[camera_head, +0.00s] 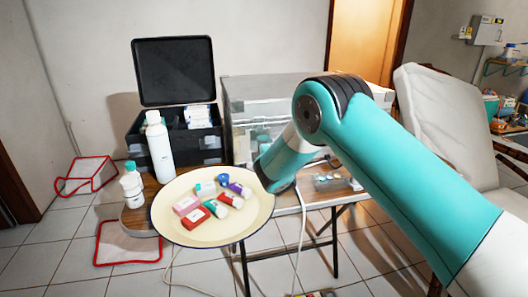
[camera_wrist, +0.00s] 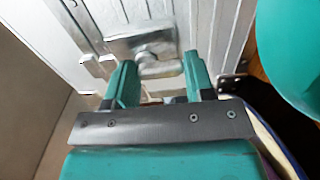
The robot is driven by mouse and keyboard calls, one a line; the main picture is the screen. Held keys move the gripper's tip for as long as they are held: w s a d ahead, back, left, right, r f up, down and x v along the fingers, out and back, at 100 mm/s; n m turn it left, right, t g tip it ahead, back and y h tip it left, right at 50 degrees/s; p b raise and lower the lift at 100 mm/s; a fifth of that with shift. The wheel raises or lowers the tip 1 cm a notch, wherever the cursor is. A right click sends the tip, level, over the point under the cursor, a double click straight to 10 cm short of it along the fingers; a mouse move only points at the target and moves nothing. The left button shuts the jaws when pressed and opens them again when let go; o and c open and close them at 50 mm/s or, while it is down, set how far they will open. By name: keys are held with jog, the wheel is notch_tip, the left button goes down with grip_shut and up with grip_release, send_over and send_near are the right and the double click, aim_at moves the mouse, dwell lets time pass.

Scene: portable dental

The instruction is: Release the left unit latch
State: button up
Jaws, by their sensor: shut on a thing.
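The left unit latch (camera_wrist: 143,41) is a silver metal fitting on the pale ribbed metal face of the unit, in the wrist view. My gripper (camera_wrist: 160,76) has two teal fingers, one on each side of the latch's lower projecting part, and is shut on it. The exact contact is hard to see between the fingers. In the head view the metal unit (camera_head: 262,88) stands on the table behind my teal arm. The latch and my gripper's fingers cannot be made out there.
A cream round tray (camera_head: 172,218) with small boxes and tubes is in front of the unit. An open black case (camera_head: 173,72) and a white bottle (camera_head: 159,150) stand left of it. A pale reclining chair (camera_head: 440,110) is at right.

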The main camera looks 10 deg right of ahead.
jog(key=shift+a, duration=0.1)
dwell(0.4)
jog(key=o, duration=0.9)
jog(key=s+b, duration=0.9)
jog(key=s, duration=0.8)
jog(key=shift+s, duration=0.25)
